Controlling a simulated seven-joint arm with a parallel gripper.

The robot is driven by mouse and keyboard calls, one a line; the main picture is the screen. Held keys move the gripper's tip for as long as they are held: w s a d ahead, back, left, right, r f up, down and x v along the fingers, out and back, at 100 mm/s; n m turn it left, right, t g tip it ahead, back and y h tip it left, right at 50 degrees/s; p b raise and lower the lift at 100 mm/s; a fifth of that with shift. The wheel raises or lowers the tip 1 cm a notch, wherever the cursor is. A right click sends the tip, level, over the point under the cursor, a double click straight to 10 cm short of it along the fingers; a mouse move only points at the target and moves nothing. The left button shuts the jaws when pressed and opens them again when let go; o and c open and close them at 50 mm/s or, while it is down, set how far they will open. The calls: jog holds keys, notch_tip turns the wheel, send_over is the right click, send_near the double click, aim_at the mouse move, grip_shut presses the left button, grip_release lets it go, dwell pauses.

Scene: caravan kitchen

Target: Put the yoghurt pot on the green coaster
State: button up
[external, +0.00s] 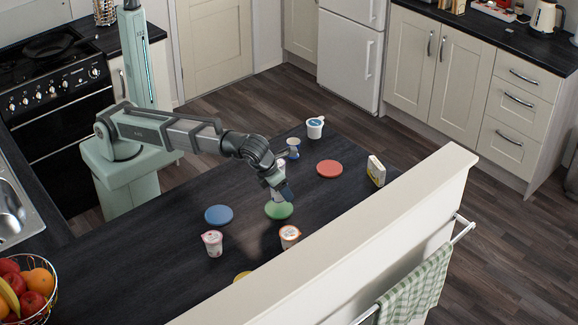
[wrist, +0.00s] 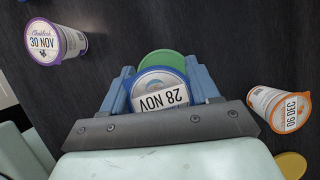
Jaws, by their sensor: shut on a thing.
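My gripper (external: 279,194) is shut on a blue-rimmed yoghurt pot marked 28 NOV (wrist: 160,90), with a blue finger on either side of it in the wrist view. The green coaster (external: 279,211) lies on the dark worktop directly below my gripper. In the wrist view the coaster (wrist: 166,58) shows past the pot's far edge, and the pot hides the rest. The pot looks roughly upright and low over the coaster; I cannot tell whether its base touches. My fingers mostly hide the pot in the external view.
An orange-rimmed pot (external: 289,237) stands close by, and a pale pot (external: 212,243) stands nearer the front. Blue (external: 218,215), red (external: 329,169) and yellow (external: 242,276) coasters lie around. A white tub (external: 315,127) and a yellow-white carton (external: 376,171) stand farther off. A cream half-wall (external: 400,205) borders the worktop.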

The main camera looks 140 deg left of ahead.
aim_at(281, 197)
jog(key=shift+f, duration=1.7)
jog(key=shift+f, duration=0.1)
jog(key=o, duration=1.1)
jog(key=shift+o, duration=0.2)
jog(key=v, duration=1.2)
jog(key=shift+o, duration=0.2)
